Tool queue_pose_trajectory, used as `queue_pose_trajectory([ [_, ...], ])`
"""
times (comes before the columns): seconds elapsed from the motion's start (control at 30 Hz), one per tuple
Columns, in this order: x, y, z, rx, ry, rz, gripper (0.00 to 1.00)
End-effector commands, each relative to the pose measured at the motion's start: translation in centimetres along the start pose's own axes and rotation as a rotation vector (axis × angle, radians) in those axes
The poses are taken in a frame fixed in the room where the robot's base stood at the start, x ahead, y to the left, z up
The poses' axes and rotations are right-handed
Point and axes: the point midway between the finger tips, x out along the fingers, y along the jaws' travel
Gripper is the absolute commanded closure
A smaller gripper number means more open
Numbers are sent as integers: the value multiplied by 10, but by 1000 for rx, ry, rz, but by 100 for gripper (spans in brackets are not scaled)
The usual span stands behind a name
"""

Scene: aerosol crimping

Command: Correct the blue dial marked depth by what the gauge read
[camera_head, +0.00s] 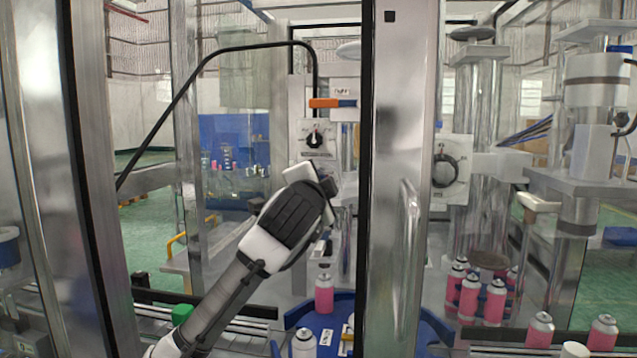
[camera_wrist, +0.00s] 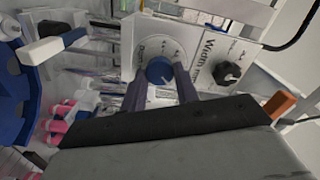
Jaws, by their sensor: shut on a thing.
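The blue dial (camera_wrist: 159,70) sits on a light plate in the wrist view, with a white pointer line on its face. Its printed label is partly seen and too blurred to read fully. My gripper (camera_wrist: 161,79) has one finger on each side of the dial and is shut on it. In the head view my wrist covers the blue dial and the fingertips. A black dial (camera_wrist: 228,73) marked Width is beside it on the same panel; it also shows above my wrist in the head view (camera_head: 314,140). I cannot make out a gauge reading.
An orange-ended bar (camera_head: 332,103) juts out above the black dial. A metal door post (camera_head: 398,200) with a handle stands right of my arm. A blue turntable (camera_head: 340,302) with pink cans (camera_head: 324,294) lies below. Another panel knob (camera_head: 445,170) is at right.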

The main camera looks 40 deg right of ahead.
Motion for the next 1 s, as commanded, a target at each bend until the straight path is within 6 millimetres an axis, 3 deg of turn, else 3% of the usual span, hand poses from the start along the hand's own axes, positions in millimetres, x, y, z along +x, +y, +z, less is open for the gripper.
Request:
queue_pose_trajectory([
  [0.7, 0, 0, -1, 78, 2, -1, 93],
  [0.73, 0, 0, -1, 78, 2, 0, 69],
  [0.9, 0, 0, -1, 78, 2, 0, 48],
  [1.0, 0, 0, 0, 78, 1, 0, 48],
])
